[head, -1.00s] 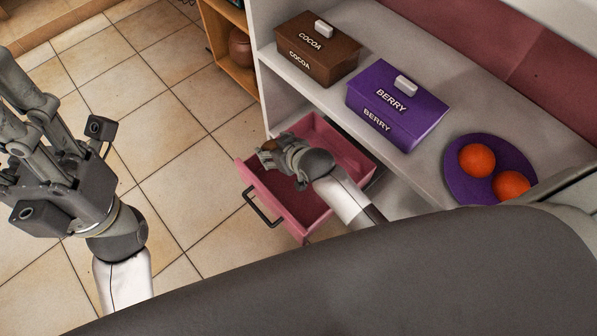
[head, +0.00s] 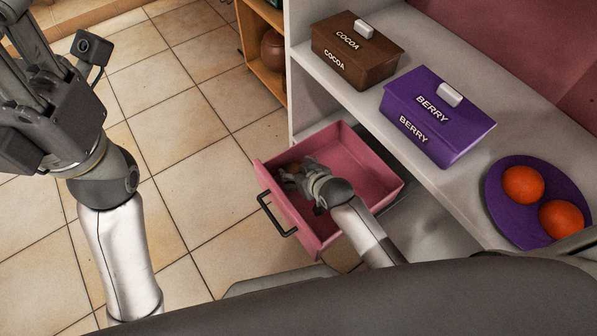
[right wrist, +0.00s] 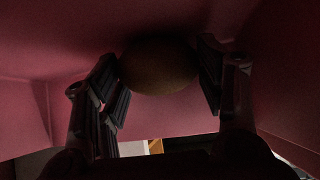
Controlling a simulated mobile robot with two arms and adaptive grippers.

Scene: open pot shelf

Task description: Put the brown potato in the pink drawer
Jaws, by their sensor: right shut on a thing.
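The pink drawer (head: 375,160) is pulled out below the shelf, with a dark handle on its front. My right gripper (head: 287,177) is down inside it, close behind the front panel. In the right wrist view, its two fingers are shut on the brown potato (right wrist: 158,66), one on each side, with pink drawer walls (right wrist: 60,50) around. It is dark there, and I cannot tell whether the potato touches the drawer floor. In the head view the gripper mostly hides the potato. My left gripper (head: 35,75) is at the upper left over the floor, its fingertips cut off.
On the shelf (head: 455,185) above the drawer stand a brown COCOA box (head: 357,55), a purple BERRY box (head: 437,115) and a purple plate (head: 497,205) with two oranges (head: 523,184). A wooden cabinet (head: 262,40) stands behind. Tiled floor (head: 190,130) is clear on the left.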

